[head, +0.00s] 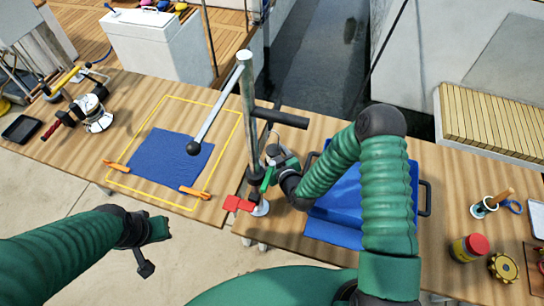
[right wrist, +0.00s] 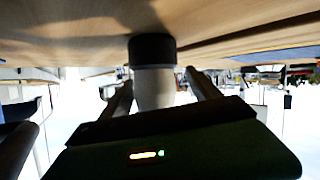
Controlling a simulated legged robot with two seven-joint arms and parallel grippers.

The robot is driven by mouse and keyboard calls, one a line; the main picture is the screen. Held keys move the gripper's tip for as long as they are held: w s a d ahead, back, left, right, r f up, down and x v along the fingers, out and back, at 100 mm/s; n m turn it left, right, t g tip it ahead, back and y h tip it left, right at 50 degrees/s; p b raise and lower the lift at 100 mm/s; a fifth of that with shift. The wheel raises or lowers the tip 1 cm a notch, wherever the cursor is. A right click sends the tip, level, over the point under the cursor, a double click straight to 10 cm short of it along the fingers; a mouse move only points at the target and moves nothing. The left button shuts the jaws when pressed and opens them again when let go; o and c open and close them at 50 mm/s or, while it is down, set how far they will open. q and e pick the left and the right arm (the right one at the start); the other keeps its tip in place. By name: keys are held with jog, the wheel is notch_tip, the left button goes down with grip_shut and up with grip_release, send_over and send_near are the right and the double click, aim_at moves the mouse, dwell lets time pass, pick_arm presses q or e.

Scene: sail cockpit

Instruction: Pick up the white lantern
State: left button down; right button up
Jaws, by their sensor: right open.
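In the right wrist view, which is upside down, a white cylindrical body with a dark collar, apparently the white lantern (right wrist: 154,88), stands against the wooden table. My right gripper (right wrist: 158,80) is open, with one finger on each side of the white body; I cannot tell whether they touch it. In the head view my right gripper (head: 271,166) is low over the table beside the upright metal post, and the lantern is mostly hidden there. My left gripper (head: 150,245) hangs in front of the table, away from the lantern; its jaw gap is unclear.
The metal post (head: 249,110) with a slanted rod rises close to my right gripper. A red piece (head: 238,204) lies near the front edge. A blue tray (head: 335,233) lies to the right, partly behind my arm. A blue cloth (head: 170,158) lies inside a yellow outline at left.

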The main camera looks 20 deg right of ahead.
jog(key=shift+x, duration=0.8)
jog(key=shift+d, duration=0.4)
jog(key=shift+c, duration=0.3)
jog(key=shift+s+d, duration=0.1)
jog(key=shift+d, duration=0.1)
jog(key=c, duration=0.5)
jog(key=shift+a, duration=0.35)
jog(key=c, duration=0.7)
grip_shut()
